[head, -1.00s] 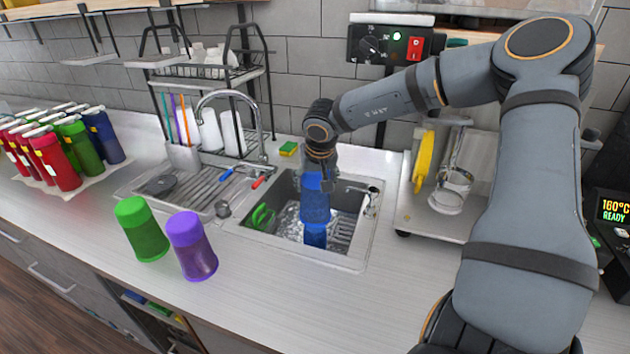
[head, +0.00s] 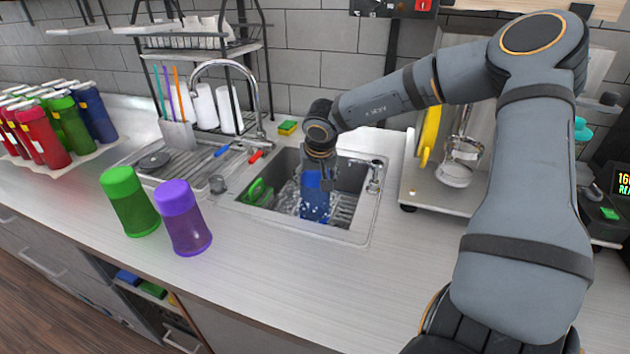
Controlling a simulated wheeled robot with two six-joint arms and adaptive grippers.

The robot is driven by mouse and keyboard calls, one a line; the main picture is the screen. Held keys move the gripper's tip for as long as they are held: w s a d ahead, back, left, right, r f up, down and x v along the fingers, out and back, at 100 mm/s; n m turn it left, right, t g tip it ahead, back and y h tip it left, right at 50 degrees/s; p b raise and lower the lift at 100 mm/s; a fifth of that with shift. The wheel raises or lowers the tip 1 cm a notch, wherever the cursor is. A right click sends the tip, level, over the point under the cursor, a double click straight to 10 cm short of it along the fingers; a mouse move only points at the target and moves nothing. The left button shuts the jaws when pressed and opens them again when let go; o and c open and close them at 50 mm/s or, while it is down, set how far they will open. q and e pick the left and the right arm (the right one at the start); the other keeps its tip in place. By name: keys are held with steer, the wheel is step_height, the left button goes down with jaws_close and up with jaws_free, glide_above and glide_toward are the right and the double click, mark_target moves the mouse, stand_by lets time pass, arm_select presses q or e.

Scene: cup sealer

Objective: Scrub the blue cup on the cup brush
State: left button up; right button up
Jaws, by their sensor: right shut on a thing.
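The blue cup (head: 315,205) is down inside the sink (head: 362,236), with white foam or splashes around it. My right gripper (head: 318,178) is above the cup and shut on its upper part. The brush itself cannot be made out; the cup, the foam and the gripper hide that part of the sink. My left gripper is not in view.
A green cup (head: 130,203) and a purple cup (head: 183,220) stand on the counter left of the sink. A faucet (head: 228,66) arches behind it. A sponge (head: 287,128) lies at the back edge. A sealing machine (head: 440,195) stands to the right.

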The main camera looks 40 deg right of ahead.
mark_target(315, 202)
step_height(315, 202, down, 8)
steer(key=b, duration=0.7)
steer(key=shift+r, duration=0.1)
step_height(315, 202, up, 8)
steer(key=p, duration=0.6)
step_height(315, 202, down, 8)
steer(key=b, duration=0.7)
step_height(315, 202, up, 19)
steer(key=p, duration=1.5)
